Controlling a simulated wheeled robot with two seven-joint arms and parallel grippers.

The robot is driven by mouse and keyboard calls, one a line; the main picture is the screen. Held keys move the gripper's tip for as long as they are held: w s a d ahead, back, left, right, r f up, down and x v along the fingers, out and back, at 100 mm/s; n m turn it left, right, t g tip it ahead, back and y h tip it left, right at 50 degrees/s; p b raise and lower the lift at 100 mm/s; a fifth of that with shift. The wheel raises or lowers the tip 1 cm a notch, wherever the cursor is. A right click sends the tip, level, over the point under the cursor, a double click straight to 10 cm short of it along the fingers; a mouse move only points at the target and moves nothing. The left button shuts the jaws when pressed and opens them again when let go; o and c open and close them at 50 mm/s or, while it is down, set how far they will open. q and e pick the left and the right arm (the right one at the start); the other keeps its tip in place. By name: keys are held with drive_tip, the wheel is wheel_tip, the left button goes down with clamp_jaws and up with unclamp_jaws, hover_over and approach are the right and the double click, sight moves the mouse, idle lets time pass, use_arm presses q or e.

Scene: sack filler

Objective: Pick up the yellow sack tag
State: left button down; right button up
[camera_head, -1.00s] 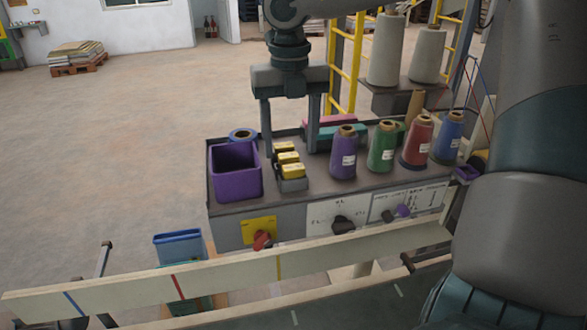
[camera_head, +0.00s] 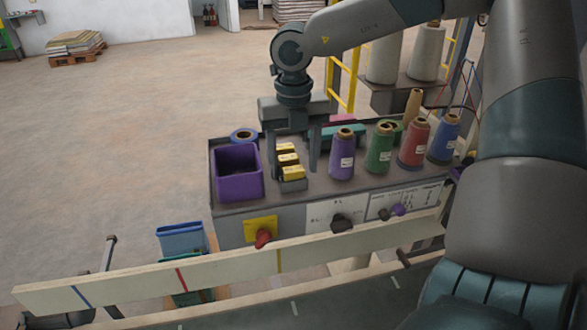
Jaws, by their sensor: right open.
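Three yellow sack tags sit in a row in a small grey holder (camera_head: 293,186) on the machine's top. The nearest yellow tag (camera_head: 292,173) is at the front, the middle tag (camera_head: 288,160) behind it, and the far tag (camera_head: 285,148) at the back. My right gripper (camera_head: 292,174) points down over them, open, one finger to the left of the tags and one to the right. Whether the fingers touch a tag or the holder cannot be told. My left gripper is not in view.
A purple bin (camera_head: 238,187) stands close left of the tags, with a blue ring (camera_head: 243,135) behind it. Purple (camera_head: 342,160), green (camera_head: 379,152), red (camera_head: 413,147) and blue (camera_head: 445,140) thread cones stand to the right. A pale rail (camera_head: 230,266) crosses the front.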

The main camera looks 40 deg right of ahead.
drive_tip(key=shift+f, duration=0.1)
drive_tip(key=shift+c, duration=0.4)
drive_tip(key=c, duration=1)
drive_tip(key=shift+c, duration=0.2)
drive_tip(key=shift+r+b, duration=0.55)
drive_tip(key=shift+r, duration=0.3)
wheel_tip(320, 180, up, 26)
drive_tip(key=b, duration=0.7)
drive_tip(key=shift+r, duration=0.2)
